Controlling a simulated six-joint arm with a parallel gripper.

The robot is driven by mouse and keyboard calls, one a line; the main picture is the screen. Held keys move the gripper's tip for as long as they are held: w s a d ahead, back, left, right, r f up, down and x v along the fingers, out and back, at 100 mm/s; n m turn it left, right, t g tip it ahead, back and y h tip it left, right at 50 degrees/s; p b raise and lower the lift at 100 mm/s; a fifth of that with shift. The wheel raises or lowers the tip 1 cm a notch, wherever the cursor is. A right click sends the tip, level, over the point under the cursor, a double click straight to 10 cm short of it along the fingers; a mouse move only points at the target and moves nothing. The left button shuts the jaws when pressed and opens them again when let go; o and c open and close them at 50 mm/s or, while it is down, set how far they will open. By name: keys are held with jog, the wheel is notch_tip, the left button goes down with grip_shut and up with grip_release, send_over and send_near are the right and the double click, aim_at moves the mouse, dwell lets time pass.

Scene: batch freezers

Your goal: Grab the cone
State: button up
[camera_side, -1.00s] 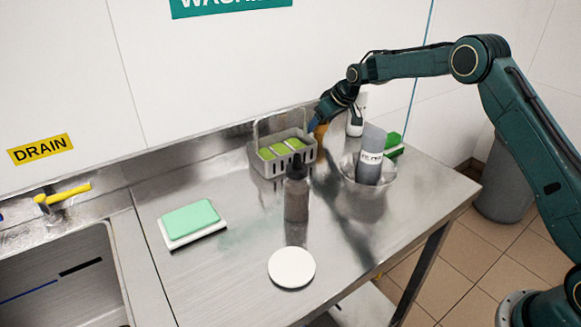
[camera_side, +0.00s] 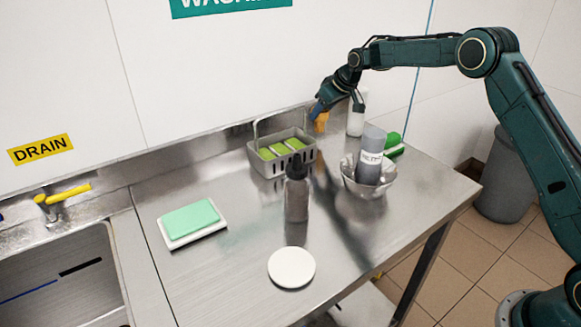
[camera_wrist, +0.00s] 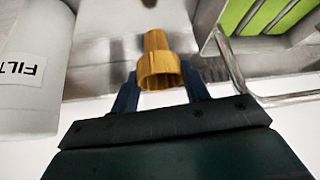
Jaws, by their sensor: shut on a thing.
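The cone (camera_wrist: 158,62) is orange-yellow, with a narrow top and a wider ribbed end. In the wrist view it sits between the two blue fingers of my gripper (camera_wrist: 160,88), which are shut on it.
The grey basket (camera_side: 268,169) with green sponges stands left of my gripper. A metal bowl (camera_side: 363,186) holds a grey labelled bottle (camera_side: 371,155). A white bottle (camera_side: 356,118) and green brush (camera_side: 393,143) are behind it. A dark bottle (camera_side: 297,195) stands in front.

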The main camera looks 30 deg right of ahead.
aim_at(322, 131)
notch_tip(322, 131, up, 16)
dwell(0.5)
jog(key=shift+r, duration=0.1)
